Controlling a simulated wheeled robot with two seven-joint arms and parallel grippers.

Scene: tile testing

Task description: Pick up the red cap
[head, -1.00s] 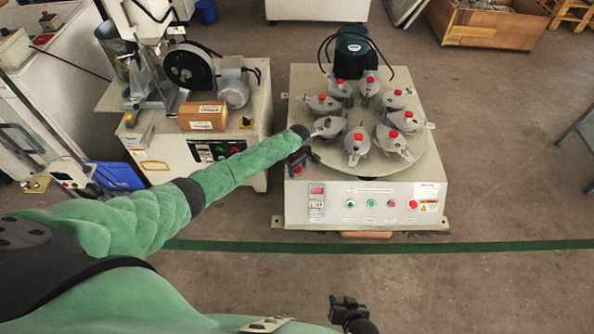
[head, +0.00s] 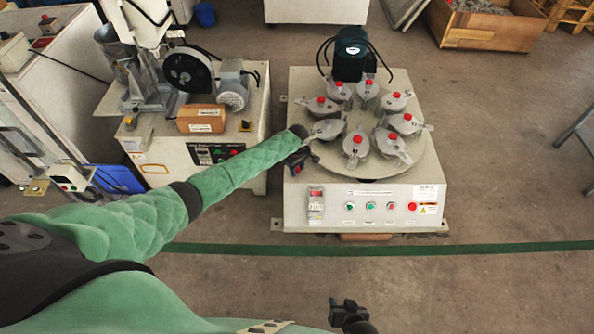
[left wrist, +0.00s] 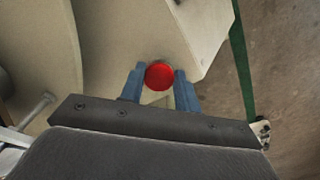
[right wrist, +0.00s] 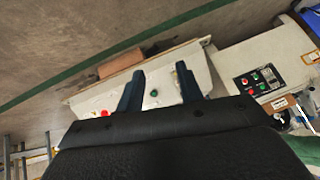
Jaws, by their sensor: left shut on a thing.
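The red cap (left wrist: 159,75) is a small round red piece. In the left wrist view it sits between the two blue fingers of my left gripper (left wrist: 159,88), which are shut on it. In the head view my left gripper (head: 302,160) is at the left front edge of the round plate (head: 378,165), above the machine's front left part; the cap is hard to make out there. My right gripper (head: 348,312) is low in the head view, away from the machine. Its fingers (right wrist: 160,88) are apart and empty in the right wrist view.
Several grey jars (head: 355,147) with red-topped lids stand in a ring on the plate. A dark green motor (head: 351,50) is behind them. The machine's front panel (head: 375,205) has buttons. A second machine (head: 160,150) with a cardboard box (head: 201,118) stands left. Floor in front is clear.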

